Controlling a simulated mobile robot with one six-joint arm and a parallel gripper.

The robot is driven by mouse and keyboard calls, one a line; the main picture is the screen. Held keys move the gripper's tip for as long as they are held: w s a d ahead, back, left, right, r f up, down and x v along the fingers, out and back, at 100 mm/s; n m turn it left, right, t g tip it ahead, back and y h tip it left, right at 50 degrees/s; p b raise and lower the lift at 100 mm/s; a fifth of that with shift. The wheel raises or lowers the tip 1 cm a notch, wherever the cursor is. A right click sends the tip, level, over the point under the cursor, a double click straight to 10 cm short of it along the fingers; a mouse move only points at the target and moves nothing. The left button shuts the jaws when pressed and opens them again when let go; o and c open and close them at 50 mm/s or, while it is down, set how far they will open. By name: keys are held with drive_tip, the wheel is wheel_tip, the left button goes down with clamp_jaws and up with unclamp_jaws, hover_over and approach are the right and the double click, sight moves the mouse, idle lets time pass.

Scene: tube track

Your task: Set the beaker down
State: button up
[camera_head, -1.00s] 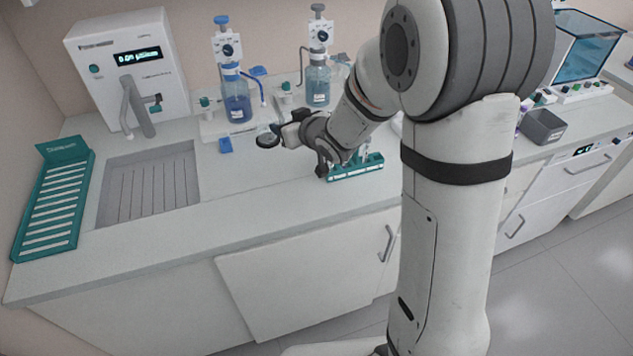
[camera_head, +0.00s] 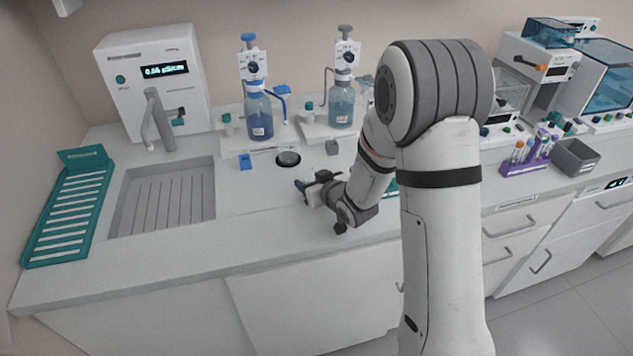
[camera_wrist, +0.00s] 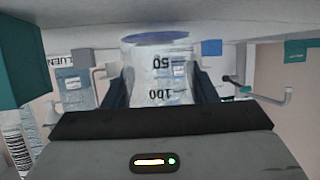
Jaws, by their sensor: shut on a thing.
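The beaker (camera_wrist: 158,72) is clear with printed 50 and 100 marks that read upside down in the wrist view, and a blue area at its upper end in that picture. My gripper (camera_wrist: 160,88) is shut on it, one dark finger on each side. In the head view my gripper (camera_head: 308,190) is low over the front of the counter (camera_head: 255,215), right of the sink. The beaker cannot be made out clearly there. I cannot tell whether its base touches the counter. A dark round pad (camera_head: 288,158) lies behind my gripper.
Two dispenser bottles, blue (camera_head: 259,115) and paler (camera_head: 341,103), stand at the back. A teal rack, mostly behind my arm in the head view, shows close at left in the wrist view (camera_wrist: 22,65). The sink (camera_head: 165,195) is left; counter between sink and gripper is clear.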

drive_tip(key=shift+f, duration=0.2)
drive_tip(key=shift+s+f+b, duration=0.1)
drive_tip(key=shift+f+b, duration=0.2)
drive_tip(key=shift+b, duration=0.2)
